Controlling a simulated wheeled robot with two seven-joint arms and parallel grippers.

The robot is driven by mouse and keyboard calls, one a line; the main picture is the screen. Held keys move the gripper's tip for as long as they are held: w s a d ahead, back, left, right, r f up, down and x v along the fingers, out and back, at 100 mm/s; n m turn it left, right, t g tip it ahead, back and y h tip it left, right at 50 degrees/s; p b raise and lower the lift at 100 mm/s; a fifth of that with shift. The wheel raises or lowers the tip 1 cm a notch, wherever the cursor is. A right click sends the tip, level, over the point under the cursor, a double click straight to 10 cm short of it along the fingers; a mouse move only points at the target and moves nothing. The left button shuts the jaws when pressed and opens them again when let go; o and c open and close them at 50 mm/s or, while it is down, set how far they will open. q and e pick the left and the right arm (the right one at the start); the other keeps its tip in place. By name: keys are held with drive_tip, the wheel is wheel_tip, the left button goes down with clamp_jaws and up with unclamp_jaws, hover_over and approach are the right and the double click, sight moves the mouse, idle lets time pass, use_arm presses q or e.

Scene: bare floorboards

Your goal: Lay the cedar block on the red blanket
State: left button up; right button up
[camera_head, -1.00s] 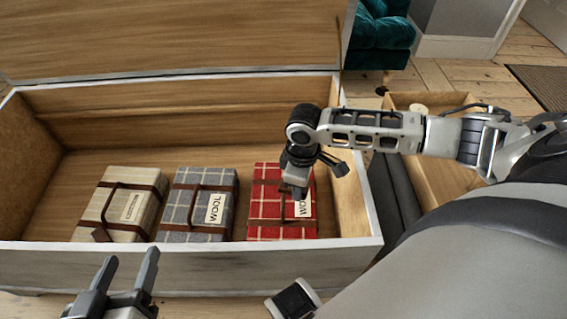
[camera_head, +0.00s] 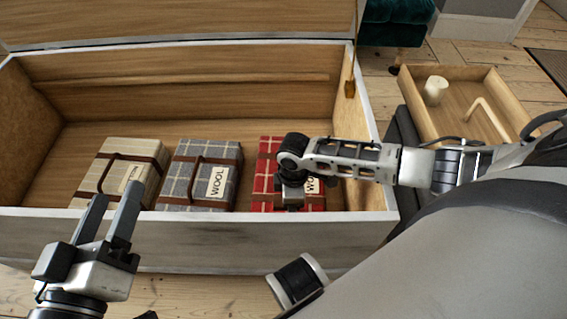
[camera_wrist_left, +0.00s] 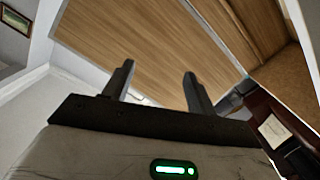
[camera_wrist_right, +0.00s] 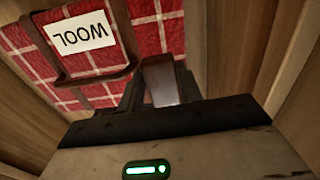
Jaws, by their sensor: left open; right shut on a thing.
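The red checked blanket (camera_head: 264,186), strapped and labelled WOOL, lies at the right end inside the open chest (camera_head: 200,240). My right gripper (camera_head: 290,204) is over it, pointing down and partly covering it. In the right wrist view, my right gripper (camera_wrist_right: 160,88) is shut on the reddish-brown cedar block (camera_wrist_right: 160,80), beside the blanket's strap (camera_wrist_right: 100,76). The block is hidden in the head view, and I cannot tell whether it touches the blanket. My left gripper (camera_head: 112,204) is open and empty, near the chest's front wall at the left.
A grey checked blanket (camera_head: 190,180) and a beige blanket (camera_head: 115,172) lie left of the red one. The chest lid (camera_head: 180,20) stands raised behind. A wooden tray (camera_head: 462,88) with a white cylinder (camera_head: 435,90) is at the right, outside the chest.

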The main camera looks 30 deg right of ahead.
drive_tip(key=shift+w+a+f+b, duration=0.25)
drive_tip(key=shift+a+f, duration=0.15)
drive_tip(key=shift+f, duration=0.2)
drive_tip(key=shift+w+a+f+b, duration=0.25)
drive_tip(key=shift+a+f, duration=0.15)
drive_tip(key=shift+f, duration=0.15)
wheel_tip(320, 180, down, 3)
drive_tip(key=shift+w+a+f+b, duration=0.1)
drive_tip(key=shift+a+b, duration=0.05)
drive_tip(key=shift+b, duration=0.8)
use_arm(q)
wheel_tip(320, 180, up, 6)
drive_tip(key=w+m+t+h, duration=0.2)
drive_tip(key=m+t, duration=0.1)
drive_tip(key=m, duration=0.1)
drive_tip(key=shift+a+m+t+h, duration=0.3)
drive_tip(key=shift+a+t, duration=0.1)
use_arm(e)
drive_tip(key=shift+f, duration=0.15)
drive_tip(key=o, duration=1)
drive_tip(key=shift+c, duration=0.2)
use_arm(q)
drive_tip(key=shift+r, duration=0.15)
